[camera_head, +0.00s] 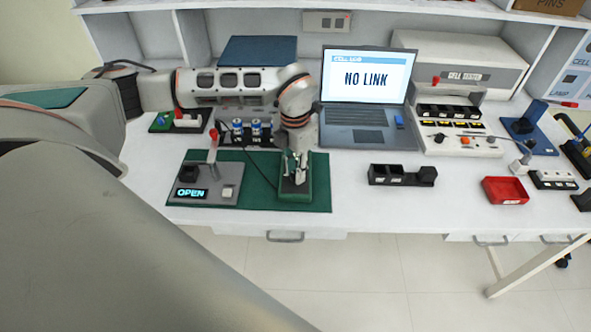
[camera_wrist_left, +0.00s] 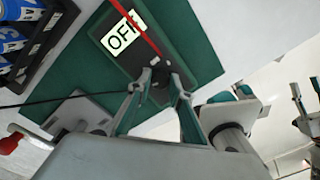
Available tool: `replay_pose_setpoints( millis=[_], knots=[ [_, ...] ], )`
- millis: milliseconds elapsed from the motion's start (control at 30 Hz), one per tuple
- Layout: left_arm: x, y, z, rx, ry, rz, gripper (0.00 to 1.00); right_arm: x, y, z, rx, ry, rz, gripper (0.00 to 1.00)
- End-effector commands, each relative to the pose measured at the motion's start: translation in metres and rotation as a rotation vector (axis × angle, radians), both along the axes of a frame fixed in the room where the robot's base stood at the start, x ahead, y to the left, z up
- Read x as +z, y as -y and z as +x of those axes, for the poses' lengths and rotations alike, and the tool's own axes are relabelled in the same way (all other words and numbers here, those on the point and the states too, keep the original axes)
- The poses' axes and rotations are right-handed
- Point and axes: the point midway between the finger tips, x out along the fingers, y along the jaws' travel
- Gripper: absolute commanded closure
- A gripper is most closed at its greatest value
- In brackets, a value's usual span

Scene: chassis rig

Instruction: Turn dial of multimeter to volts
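The multimeter is a dark green box (camera_head: 295,189) on the green mat in the head view, partly hidden by my left gripper. In the left wrist view, its body (camera_wrist_left: 189,37) has a pale display (camera_wrist_left: 122,35) reading OFF. My left gripper (camera_wrist_left: 162,82) points down at it, with its fingertips close together on either side of the dark dial. The fingers hide much of the dial, and I cannot tell whether they press on it. What looks like part of my right gripper (camera_wrist_left: 308,118) shows at the right edge of the wrist view; its finger state is unclear.
A grey fixture reading OPEN (camera_head: 191,194) stands left on the green mat (camera_head: 255,182). Blue batteries in a black holder (camera_head: 240,134) and a NO LINK laptop (camera_head: 365,95) stand behind. A black tray (camera_head: 397,177) and red bin (camera_head: 505,190) lie right, with bare table between.

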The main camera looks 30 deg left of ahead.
Motion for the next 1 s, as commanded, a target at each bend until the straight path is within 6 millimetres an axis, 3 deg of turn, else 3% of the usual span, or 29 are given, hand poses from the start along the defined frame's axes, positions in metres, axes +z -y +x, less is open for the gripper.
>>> replay_pose_setpoints(
  millis=[367, 1000],
  knots=[
    [0.002, 0.000, 0.000, -0.088, 0.000, 0.000, 1.00, 0.012, 0.000, 0.002, 0.000, 0.007, -0.001, 0.60],
    [0.003, 0.000, 0.000, -0.589, -0.001, 0.000, 1.00, 0.054, 0.000, 0.007, -0.001, 0.019, -0.001, 0.60]
  ],
)
